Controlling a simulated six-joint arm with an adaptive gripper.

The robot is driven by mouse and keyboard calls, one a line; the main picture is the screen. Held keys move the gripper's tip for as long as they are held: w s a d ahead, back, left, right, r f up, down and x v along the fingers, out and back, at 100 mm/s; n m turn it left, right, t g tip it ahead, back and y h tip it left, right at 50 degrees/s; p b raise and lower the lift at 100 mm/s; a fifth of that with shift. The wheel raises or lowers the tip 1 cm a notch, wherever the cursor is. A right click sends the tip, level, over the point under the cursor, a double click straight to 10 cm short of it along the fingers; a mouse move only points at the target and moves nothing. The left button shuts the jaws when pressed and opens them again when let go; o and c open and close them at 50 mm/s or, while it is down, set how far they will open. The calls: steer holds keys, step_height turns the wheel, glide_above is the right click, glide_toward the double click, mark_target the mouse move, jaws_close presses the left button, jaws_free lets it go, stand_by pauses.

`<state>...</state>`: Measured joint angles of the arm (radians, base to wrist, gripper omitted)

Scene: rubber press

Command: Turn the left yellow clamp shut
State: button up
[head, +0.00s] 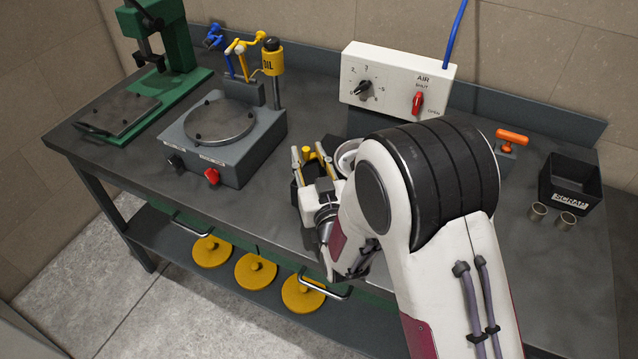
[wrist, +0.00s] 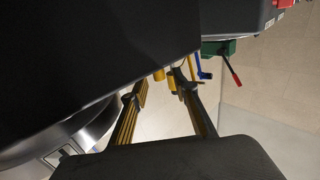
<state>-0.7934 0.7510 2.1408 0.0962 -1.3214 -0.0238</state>
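My gripper (head: 309,160) is over the front middle of the bench, its two yellow-padded fingers apart. A small yellow part (head: 307,154), which may be the left clamp, shows between the fingers, at the front of a dark fixture with a pale round rim (head: 348,154). My arm and hand hide most of this fixture, so I cannot tell a second clamp or how far the clamp is turned. In the wrist view, the fingers (wrist: 162,82) are apart with nothing visibly held. Small yellow parts (wrist: 172,80) show beyond the tips; I cannot tell contact.
A grey box with a round plate (head: 219,121) and red knob stands left. A green press (head: 172,45) is at back left.

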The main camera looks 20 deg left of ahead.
steer(key=v, duration=0.9)
steer(key=shift+s+d, duration=0.15)
steer(key=shift+s, duration=0.05)
stand_by(0.3)
steer(key=a+g+y, duration=0.1)
steer(key=w+a+r+n+g+y, duration=0.1)
steer(key=a+g, duration=0.1)
steer(key=w+a+r+n+g, duration=0.1)
steer(key=a+g, duration=0.1)
steer(key=shift+r+y, duration=0.2)
steer(key=shift+y, duration=0.2)
steer(key=shift+w+r+n+g, duration=0.1)
steer(key=shift+w+n+g, duration=0.05)
steer(key=shift+n+g, duration=0.4)
steer(key=shift+w+d+r+n+g, duration=0.1)
steer(key=shift+w+d+n+g, duration=0.2)
steer(key=shift+w+g, duration=0.25)
steer(key=shift+w+d+r+n+g+h, duration=0.1)
steer(key=shift+w+d+n+g+h, duration=0.25)
steer(key=shift+w+d+h, duration=0.35)
steer(key=shift+w+d+n+g+h, duration=0.25)
steer(key=shift+w+d+n+h, duration=0.15)
steer(key=shift+w+d, duration=0.45)
steer(key=shift+s+d, duration=0.1)
